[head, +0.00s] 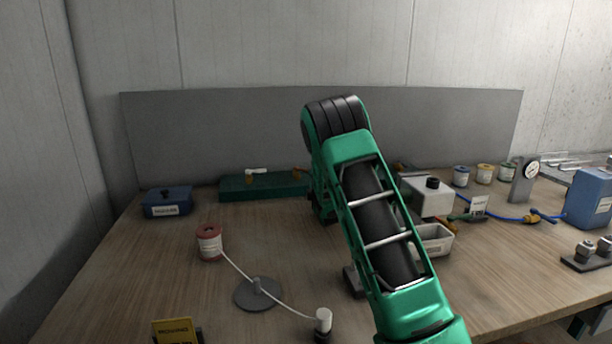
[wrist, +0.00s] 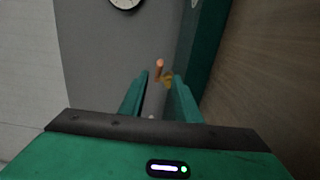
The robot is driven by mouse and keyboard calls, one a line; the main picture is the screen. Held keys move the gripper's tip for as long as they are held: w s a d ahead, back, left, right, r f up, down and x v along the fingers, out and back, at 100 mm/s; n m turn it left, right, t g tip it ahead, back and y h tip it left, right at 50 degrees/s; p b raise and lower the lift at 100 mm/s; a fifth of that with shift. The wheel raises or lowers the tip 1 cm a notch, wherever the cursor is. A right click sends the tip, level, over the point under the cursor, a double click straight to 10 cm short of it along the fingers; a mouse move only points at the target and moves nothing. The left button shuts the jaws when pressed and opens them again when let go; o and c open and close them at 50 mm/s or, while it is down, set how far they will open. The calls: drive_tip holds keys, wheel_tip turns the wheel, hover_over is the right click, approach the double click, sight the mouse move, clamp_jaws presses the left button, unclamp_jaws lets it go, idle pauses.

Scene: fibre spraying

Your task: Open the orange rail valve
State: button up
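A grey back panel (head: 220,130) stands behind the rail. A blue box (head: 167,201), a red spool (head: 209,243) and a round grey stand (head: 258,293) are on the left. A white box (head: 428,197) and an open tray (head: 436,241) are right of my arm.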

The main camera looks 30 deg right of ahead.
sight(302, 170)
drive_tip(key=x, duration=0.9)
drive_tip(key=shift+w+d, duration=0.15)
drive_tip(key=shift+w, duration=0.2)
clamp_jaws()
